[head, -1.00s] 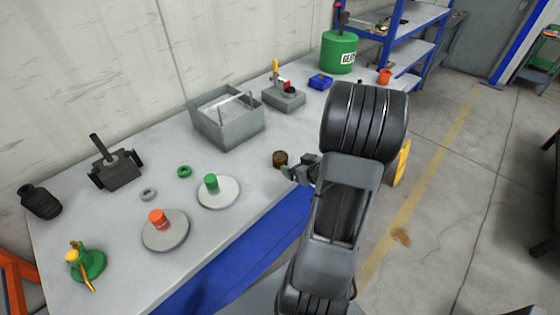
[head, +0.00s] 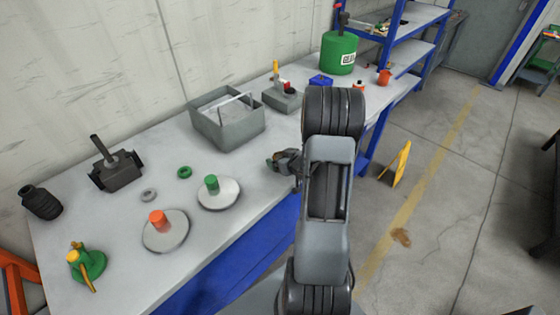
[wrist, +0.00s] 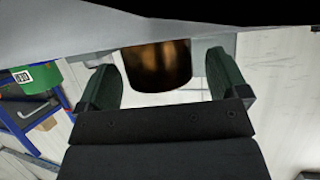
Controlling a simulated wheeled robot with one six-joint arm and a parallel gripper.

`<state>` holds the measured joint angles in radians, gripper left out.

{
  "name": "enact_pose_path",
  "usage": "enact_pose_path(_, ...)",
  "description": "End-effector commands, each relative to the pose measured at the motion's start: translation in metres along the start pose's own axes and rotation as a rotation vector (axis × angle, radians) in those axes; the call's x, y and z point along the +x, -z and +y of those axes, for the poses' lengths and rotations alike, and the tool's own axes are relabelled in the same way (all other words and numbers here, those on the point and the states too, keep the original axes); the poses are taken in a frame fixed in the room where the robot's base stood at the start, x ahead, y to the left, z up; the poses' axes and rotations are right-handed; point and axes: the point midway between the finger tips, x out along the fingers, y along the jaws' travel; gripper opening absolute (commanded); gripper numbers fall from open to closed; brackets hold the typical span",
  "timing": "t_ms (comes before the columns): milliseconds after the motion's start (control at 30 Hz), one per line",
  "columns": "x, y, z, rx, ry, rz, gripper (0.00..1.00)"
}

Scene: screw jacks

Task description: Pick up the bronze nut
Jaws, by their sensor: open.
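The bronze nut (wrist: 157,68) shows in the wrist view as a dark brown, shiny round piece between the two green fingers of my gripper (wrist: 160,75). The gripper is open. A gap shows between the nut and the right finger; the left finger is very close to the nut, and I cannot tell whether it touches. In the head view my gripper (head: 279,162) is low at the workbench's front edge, over the nut's place, and the nut is mostly or wholly hidden there.
On the workbench (head: 120,215) stand a grey open bin (head: 228,132), a white disc with a green post (head: 218,195), and a disc with an orange post (head: 166,232). A green ring (head: 184,172) and a grey ring (head: 149,195) lie farther left. A yellow floor sign (head: 397,165) stands to the right.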

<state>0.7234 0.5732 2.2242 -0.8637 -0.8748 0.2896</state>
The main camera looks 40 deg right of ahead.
Motion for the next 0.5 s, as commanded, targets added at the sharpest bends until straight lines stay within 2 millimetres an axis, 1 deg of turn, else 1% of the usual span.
enact_pose_path(200, 0.0008, 0.0000, 0.0000, -0.001, 0.000, 0.000, 0.92)
enact_pose_path(267, 0.0007, 0.0001, 0.0000, -0.001, 0.000, 0.000, 0.88)
enact_pose_path(500, 0.0006, 0.0001, 0.0000, -0.001, 0.000, 0.000, 0.65)
